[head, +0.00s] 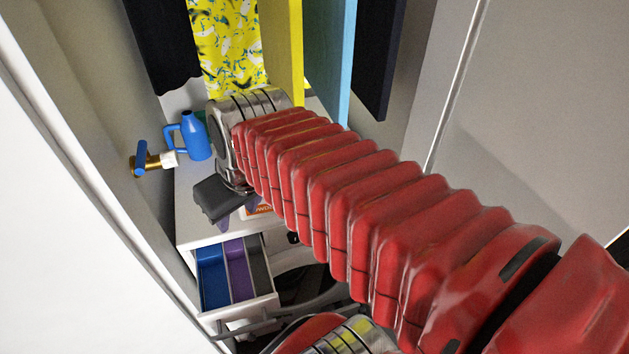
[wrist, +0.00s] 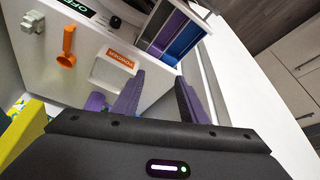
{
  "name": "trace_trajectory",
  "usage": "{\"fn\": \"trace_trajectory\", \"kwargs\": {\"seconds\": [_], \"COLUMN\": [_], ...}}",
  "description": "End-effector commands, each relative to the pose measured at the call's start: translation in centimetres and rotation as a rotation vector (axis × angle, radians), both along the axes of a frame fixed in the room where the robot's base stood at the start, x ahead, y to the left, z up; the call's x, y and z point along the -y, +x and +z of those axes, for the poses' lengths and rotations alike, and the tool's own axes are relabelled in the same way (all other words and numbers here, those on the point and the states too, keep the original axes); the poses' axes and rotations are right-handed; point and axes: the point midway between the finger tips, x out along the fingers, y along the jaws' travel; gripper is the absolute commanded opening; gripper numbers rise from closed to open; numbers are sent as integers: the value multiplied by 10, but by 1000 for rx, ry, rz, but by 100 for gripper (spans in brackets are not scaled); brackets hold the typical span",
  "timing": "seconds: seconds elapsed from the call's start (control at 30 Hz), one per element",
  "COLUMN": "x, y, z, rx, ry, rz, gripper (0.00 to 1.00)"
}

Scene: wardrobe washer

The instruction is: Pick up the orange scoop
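The orange scoop (wrist: 67,45) lies on the white top of the unit in the wrist view, up and to the left of my fingers. In the head view it does not show; my red arm covers that part. My gripper (wrist: 160,80) has its two purple fingers apart with nothing visible between them. In the head view my gripper (head: 222,214) hangs dark and purple above the front edge of the top. The scoop is clear of the fingers.
An open drawer (head: 236,270) has blue, purple and grey compartments. A blue jug (head: 192,137) and brass tap (head: 150,160) are at left. A grey block (wrist: 33,22) sits beside the scoop. Clothes hang behind.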

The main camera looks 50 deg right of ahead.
Motion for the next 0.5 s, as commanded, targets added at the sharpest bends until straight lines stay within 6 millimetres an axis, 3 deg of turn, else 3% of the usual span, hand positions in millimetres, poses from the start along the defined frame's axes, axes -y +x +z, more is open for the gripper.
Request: {"fn": "trace_trajectory", "kwargs": {"seconds": [0.5], "x": [117], "y": [12], "z": [-15], "rx": [-108], "ry": [102], "rz": [-94], "gripper": [39]}}
